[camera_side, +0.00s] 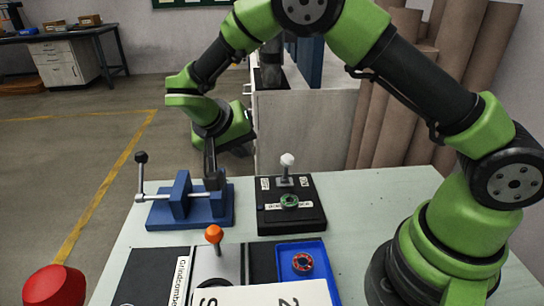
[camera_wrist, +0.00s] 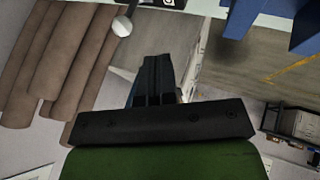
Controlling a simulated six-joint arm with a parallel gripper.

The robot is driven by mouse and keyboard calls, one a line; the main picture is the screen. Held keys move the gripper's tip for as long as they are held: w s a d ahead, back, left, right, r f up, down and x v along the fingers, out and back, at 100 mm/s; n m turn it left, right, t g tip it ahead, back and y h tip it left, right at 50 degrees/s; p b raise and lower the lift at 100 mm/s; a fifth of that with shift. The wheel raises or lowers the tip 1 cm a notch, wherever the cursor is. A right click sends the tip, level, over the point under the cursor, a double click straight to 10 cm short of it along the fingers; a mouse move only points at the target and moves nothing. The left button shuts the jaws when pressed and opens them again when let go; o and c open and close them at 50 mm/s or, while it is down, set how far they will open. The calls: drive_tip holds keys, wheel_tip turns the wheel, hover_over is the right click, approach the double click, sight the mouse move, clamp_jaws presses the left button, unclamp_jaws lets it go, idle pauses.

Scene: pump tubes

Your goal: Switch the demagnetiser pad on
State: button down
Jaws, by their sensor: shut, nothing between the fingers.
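A black box (camera_side: 292,218) with a white-knobbed lever (camera_side: 287,162) stands at the back middle of the table. It appears to be the demagnetiser pad; its small labels are too small to read. The lever stands about upright, and a green ring (camera_side: 289,201) lies on the box's top. My gripper (camera_side: 211,180) points down, shut and empty, left of the box and over or beside the blue vice. In the wrist view my shut fingers (camera_wrist: 152,68) are apart from the white knob (camera_wrist: 122,26), which shows up and to the left of them.
The blue vice (camera_side: 165,213) with a black-knobbed handle is left of the box. A red button (camera_side: 54,287) is at front left.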

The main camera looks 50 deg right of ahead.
sight(289, 157)
drive_tip(key=x, duration=0.6)
drive_tip(key=shift+s, duration=0.1)
drive_tip(key=shift+s+d, duration=0.85)
drive_tip(key=shift+d, duration=0.3)
drive_tip(key=shift+s+d, duration=0.25)
drive_tip(key=shift+d, duration=0.1)
drive_tip(key=shift+s+d+r, duration=0.15)
drive_tip(key=shift+s+d, duration=0.4)
drive_tip(key=shift+s, duration=0.05)
drive_tip(key=shift+s+d+r, duration=0.15)
drive_tip(key=shift+s+d, duration=0.45)
